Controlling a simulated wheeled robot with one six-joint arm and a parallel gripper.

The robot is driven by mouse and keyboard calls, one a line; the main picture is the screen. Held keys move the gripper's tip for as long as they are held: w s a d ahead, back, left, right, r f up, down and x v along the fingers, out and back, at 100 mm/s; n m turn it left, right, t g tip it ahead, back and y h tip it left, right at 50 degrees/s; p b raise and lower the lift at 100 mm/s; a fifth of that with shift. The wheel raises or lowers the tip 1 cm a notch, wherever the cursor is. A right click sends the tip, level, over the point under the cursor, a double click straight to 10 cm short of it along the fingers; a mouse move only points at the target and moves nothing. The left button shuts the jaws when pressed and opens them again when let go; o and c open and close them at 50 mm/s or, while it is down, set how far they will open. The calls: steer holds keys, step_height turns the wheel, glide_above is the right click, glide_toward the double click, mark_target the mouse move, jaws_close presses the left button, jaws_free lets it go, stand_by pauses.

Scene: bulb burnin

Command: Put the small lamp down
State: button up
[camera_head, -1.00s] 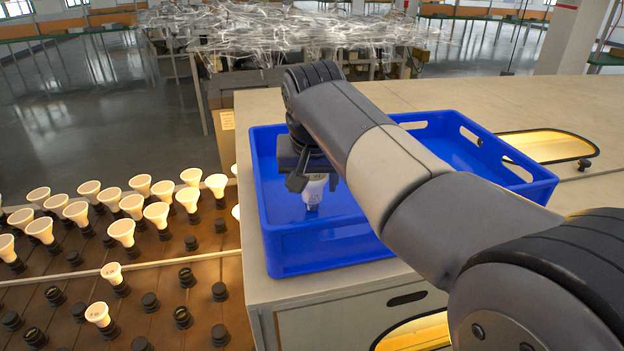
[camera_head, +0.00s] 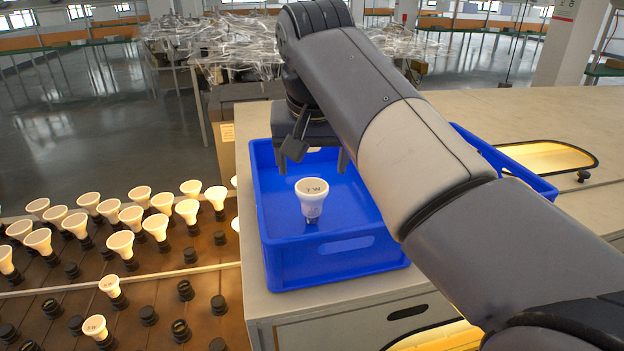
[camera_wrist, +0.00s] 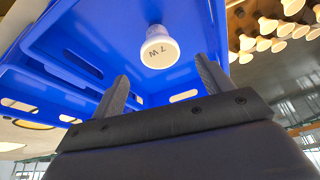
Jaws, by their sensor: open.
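The small lamp (camera_head: 312,198) is white, with "7W" on its wide face. My gripper (camera_head: 325,165) is open and empty, above and behind the lamp in the head view. The wrist view shows its two fingers (camera_wrist: 160,85) spread apart with nothing between them. My arm hides the right part of the crate.
The crate stands on a pale bench (camera_head: 255,305) with a lit oval opening (camera_head: 545,157) at right. At left, a brown rack (camera_head: 50,300) holds several white lamps (camera_head: 120,243) and empty black sockets. The crate floor around the lamp is clear.

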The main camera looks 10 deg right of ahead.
steer(key=shift+v, duration=1.4)
